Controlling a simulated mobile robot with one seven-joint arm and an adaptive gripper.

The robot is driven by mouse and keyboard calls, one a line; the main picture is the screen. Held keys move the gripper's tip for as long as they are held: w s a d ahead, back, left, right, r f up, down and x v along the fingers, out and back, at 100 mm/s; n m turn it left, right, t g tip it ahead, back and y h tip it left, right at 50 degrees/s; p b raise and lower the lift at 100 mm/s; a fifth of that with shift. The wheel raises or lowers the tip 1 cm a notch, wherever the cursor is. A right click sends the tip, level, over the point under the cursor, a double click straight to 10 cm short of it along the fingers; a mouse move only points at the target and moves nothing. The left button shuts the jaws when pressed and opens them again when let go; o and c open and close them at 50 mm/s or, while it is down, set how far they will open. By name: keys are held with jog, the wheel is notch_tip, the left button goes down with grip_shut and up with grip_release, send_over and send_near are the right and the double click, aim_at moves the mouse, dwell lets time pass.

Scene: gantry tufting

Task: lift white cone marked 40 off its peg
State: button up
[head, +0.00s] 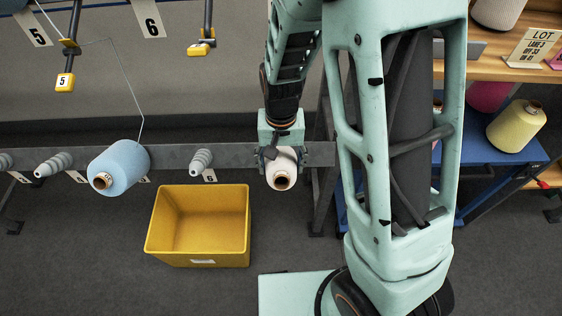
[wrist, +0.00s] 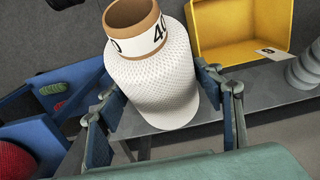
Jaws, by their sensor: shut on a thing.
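The white cone (head: 284,170) shows at the right end of the grey rail in the head view, its brown tube end facing me. In the wrist view the white cone (wrist: 160,88) fills the middle. Its surface is dimpled and a white band near its brown rim bears partly turned black digits, a 4 and a 0. My gripper (head: 283,151) is shut on the cone, with one blue-padded finger on each side in the wrist view (wrist: 158,95). The cone's peg is hidden, so I cannot tell whether the cone is still around it.
A grey rail (head: 240,156) carries a bare ribbed peg (head: 201,160) above label 6 and a light blue cone (head: 119,167) with its thread running up. A yellow bin (head: 198,257) stands below. A blue shelf (head: 478,152) with a yellow cone (head: 516,126) is at right.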

jog(key=shift+s+r, duration=0.1)
jog(key=shift+s+a+r+p, duration=0.1)
jog(key=shift+s+r+p, duration=1.2)
jog(key=shift+s, duration=0.5)
jog(key=shift+s+a+r+p, duration=0.1)
jog(key=shift+s+r+p, duration=1.25)
jog(key=shift+s, duration=0.5)
jog(key=shift+s+r+p, duration=1.15)
jog(key=shift+s+p, duration=0.25)
jog(key=shift+s, duration=0.4)
jog(key=shift+w, duration=0.1)
